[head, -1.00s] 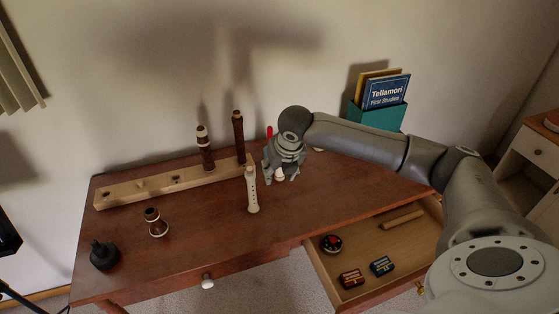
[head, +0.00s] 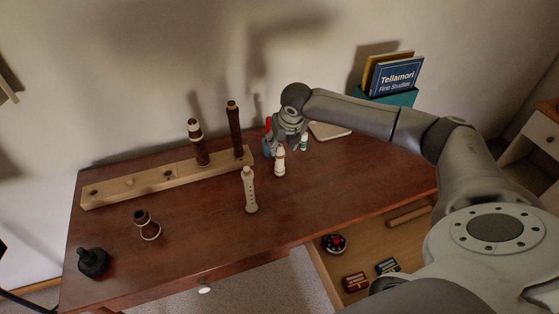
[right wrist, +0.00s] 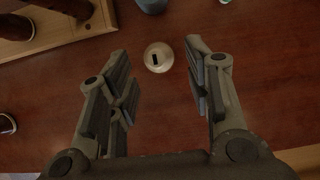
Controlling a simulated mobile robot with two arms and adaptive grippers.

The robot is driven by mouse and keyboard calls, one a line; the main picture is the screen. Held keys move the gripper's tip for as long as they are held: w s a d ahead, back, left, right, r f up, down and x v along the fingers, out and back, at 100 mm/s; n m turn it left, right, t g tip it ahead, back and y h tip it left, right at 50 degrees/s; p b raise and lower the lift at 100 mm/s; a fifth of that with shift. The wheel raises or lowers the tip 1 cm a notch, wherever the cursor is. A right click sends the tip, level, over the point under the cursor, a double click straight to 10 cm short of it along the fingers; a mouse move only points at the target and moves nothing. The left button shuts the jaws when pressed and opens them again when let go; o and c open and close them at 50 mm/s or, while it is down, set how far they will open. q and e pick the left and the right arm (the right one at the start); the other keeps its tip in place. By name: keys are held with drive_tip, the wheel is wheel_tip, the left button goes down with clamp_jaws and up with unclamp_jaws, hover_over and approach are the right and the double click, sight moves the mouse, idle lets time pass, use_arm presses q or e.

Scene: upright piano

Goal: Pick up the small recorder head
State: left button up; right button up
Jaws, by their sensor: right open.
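The small recorder head (head: 280,161) is cream and stands upright on the brown desk. In the right wrist view it is a round cream top (right wrist: 158,57) with a dark slot, lying between the finger lines near the tips. My right gripper (head: 289,143) is open and empty, just behind and above the head in the head view. In the right wrist view its fingers (right wrist: 157,48) are spread on either side of the head with gaps visible. A longer cream recorder piece (head: 250,190) stands to the left and nearer. My left gripper is not in view.
A wooden stand (head: 130,186) holds two dark pieces at the left. A blue container (head: 267,148) with a red item and a small bottle (head: 304,143) flank the gripper. A dark joint (head: 147,225) stands left. An open drawer (head: 372,241) is at front right.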

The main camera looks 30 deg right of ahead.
sight(280, 147)
drive_tip(key=x, duration=0.3)
drive_tip(key=shift+w+a+f+p, duration=0.15)
drive_tip(key=shift+f+p, duration=0.15)
drive_tip(key=shift+w+f, duration=0.2)
drive_tip(key=shift+f, duration=0.25)
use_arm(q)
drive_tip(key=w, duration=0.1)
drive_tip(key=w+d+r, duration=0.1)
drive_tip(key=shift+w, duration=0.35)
use_arm(e)
drive_tip(key=c, duration=0.4)
clamp_jaws()
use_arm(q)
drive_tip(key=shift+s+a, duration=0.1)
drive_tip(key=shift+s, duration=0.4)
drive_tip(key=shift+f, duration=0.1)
use_arm(e)
drive_tip(key=shift+r, duration=0.15)
